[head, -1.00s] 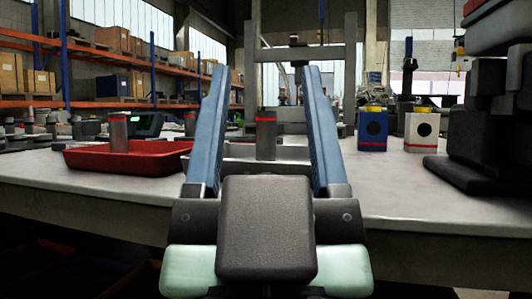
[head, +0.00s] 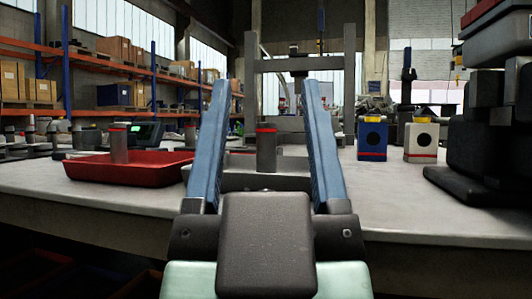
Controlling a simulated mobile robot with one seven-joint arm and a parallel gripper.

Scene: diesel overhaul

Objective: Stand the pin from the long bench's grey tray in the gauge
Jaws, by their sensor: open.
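My gripper (head: 264,88) is open, its two long blue fingers reaching forward over the bench. A grey steel pin (head: 266,153) with a red band near its top stands upright and shows in the gap between the fingers. It appears apart from both fingers; its depth relative to the fingertips is hard to judge. The pin stands in or just behind a low grey tray (head: 240,180), whose near side is partly covered by my gripper. I cannot tell for sure which thing is the gauge.
A red tray (head: 150,177) holding another banded pin (head: 119,145) is at left on the pale bench (head: 410,208). A grey frame (head: 349,85) stands behind. A blue block (head: 372,140) and a white block (head: 420,142) stand at right, beside dark stacked equipment (head: 485,150).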

